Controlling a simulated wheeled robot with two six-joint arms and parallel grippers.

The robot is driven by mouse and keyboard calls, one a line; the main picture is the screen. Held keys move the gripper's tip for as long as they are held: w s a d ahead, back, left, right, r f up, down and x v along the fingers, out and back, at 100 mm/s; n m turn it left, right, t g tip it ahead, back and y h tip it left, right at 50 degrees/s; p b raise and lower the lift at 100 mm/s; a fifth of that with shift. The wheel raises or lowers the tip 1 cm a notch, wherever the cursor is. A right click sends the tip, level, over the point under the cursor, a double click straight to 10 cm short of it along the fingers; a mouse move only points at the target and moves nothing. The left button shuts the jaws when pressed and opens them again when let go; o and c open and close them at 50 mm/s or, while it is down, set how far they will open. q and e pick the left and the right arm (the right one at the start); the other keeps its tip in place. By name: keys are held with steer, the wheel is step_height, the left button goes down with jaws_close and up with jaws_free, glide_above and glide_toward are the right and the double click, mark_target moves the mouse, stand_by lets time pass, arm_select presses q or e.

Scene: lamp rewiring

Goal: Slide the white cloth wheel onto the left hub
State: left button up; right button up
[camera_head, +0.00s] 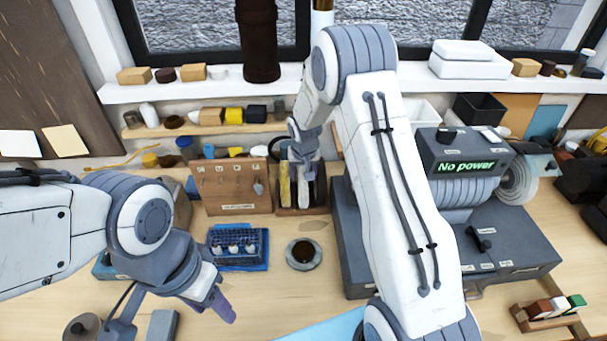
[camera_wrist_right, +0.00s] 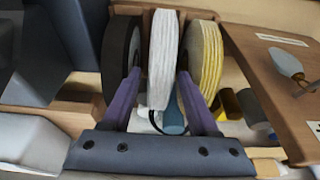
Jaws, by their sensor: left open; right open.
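The white cloth wheel (camera_wrist_right: 166,45) stands upright in a slotted rack (camera_head: 302,211), between a dark wheel (camera_wrist_right: 120,50) and a yellow wheel (camera_wrist_right: 204,50). My right gripper (camera_wrist_right: 159,78) is open, with one purple finger on each side of the white wheel's near edge; I cannot tell whether they touch it. In the head view my right gripper (camera_head: 305,160) is over the rack and partly covers the wheels. The grinder (camera_head: 465,155) reads "No power". Its left hub is hidden behind my right arm. My left gripper (camera_head: 222,305) is open and empty above the front left of the table.
A pale wheel (camera_head: 518,182) is at the grinder's right end. A wooden tool board (camera_head: 232,190) stands left of the rack. A blue tray (camera_head: 238,262) and a round dish (camera_head: 303,254) are in front. A small block holder (camera_head: 545,322) is at front right.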

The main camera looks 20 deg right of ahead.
steer(key=shift+c, duration=0.3)
jaws_close()
steer(key=shift+r+p, duration=1.65)
steer(key=shift+r, duration=0.9)
steer(key=shift+r, duration=0.1)
